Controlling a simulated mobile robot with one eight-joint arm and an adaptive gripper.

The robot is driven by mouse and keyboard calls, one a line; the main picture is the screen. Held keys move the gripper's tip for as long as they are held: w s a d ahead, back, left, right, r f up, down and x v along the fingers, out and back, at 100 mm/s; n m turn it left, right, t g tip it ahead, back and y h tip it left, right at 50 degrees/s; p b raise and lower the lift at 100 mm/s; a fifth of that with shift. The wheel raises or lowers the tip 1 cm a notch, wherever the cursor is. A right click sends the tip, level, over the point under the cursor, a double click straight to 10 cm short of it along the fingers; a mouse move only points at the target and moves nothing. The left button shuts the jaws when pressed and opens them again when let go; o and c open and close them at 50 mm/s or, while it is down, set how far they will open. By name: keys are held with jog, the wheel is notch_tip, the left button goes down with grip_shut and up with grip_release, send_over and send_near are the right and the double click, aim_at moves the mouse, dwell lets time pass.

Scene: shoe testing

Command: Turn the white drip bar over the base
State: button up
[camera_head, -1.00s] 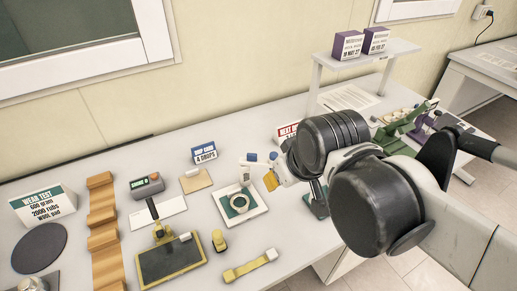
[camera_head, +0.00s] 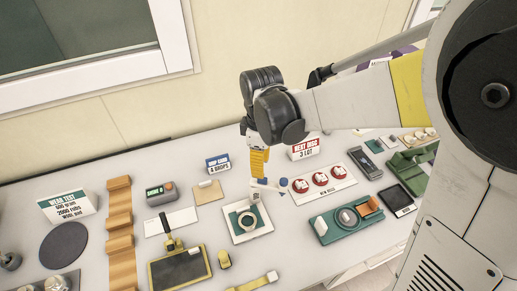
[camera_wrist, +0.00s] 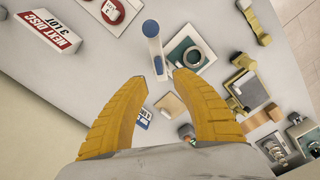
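The white drip bar (camera_wrist: 155,55) with blue ends shows in the wrist view. It runs from its blue-capped end at the top toward my fingertips, beside the base rather than across it. In the head view, its blue knob (camera_head: 283,182) shows just right of my fingers. The base (camera_head: 246,238) is a pale square plate with a green pad and a light ring; it also shows in the wrist view (camera_wrist: 205,60). My gripper (camera_wrist: 160,78) is open, its yellow fingers apart, with the bar's near end close to the gap between the tips. I cannot tell whether they touch.
The "NEXT DISC 3 LOT" sign (camera_head: 304,149) stands behind a white tray (camera_head: 332,188) with three red discs, right of my gripper. A green tray (camera_head: 347,228) lies farther right. A small blue sign (camera_head: 217,163) and tan card (camera_head: 207,192) are left.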

aim_at(268, 186)
notch_tip(268, 186, down, 7)
jog(key=shift+w+r+b, duration=0.1)
jog(key=shift+b, duration=0.55)
jog(key=shift+c, duration=0.5)
grip_shut()
